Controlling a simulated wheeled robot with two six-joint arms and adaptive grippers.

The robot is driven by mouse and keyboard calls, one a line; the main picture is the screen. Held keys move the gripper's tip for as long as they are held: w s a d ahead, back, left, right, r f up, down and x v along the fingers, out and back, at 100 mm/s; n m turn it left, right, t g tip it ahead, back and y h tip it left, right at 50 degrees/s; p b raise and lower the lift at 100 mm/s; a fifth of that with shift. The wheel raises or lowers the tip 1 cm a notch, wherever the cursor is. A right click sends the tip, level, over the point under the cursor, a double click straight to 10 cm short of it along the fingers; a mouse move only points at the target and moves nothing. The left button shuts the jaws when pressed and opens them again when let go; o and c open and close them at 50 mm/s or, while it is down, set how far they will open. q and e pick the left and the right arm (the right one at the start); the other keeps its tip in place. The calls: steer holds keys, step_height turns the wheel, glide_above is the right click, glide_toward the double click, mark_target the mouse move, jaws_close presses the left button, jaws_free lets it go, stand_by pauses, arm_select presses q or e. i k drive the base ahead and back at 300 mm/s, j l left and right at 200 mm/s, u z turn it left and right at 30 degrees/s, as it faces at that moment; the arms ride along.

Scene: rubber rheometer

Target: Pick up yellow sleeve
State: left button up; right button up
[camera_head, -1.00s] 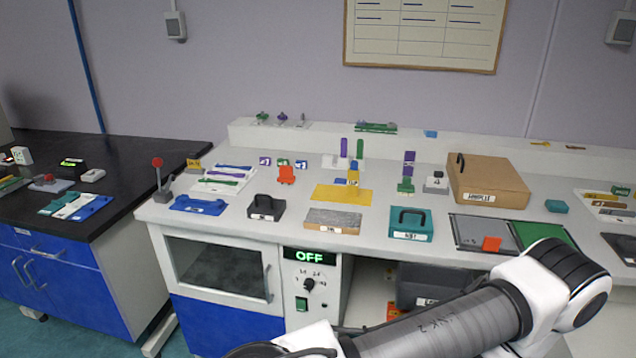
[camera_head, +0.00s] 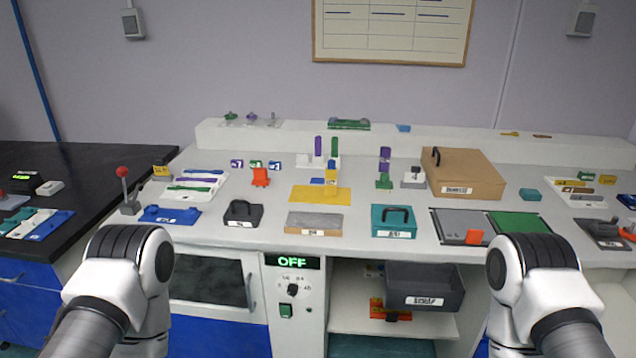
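A small upright yellow piece (camera_head: 331,181) with a blue top stands at the right part of a flat yellow mat (camera_head: 308,195) in the middle of the bench; it looks like the yellow sleeve, but it is too small to be sure. A small blue piece (camera_head: 317,181) lies beside it. Only links of my two arms show, at the lower left and lower right. Both grippers are out of the picture, and no part of my arms touches the yellow piece.
In front of the mat are a black-handled box (camera_head: 243,213), a grey-topped block (camera_head: 314,223) and a teal box (camera_head: 393,222). A cardboard-brown case (camera_head: 465,175) stands to the right. A red-knobbed lever (camera_head: 122,172) rises at the left. Narrow bare white bench lies between them.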

mark_target(330, 189)
steer(key=i+j, duration=0.15)
steer(key=j, duration=0.2)
steer(key=i+j, duration=0.2)
steer(key=j, duration=0.15)
steer(key=i+j+z, duration=0.1)
steer(key=j, duration=0.25)
steer(key=i+j, duration=0.2)
steer(key=j, duration=0.15)
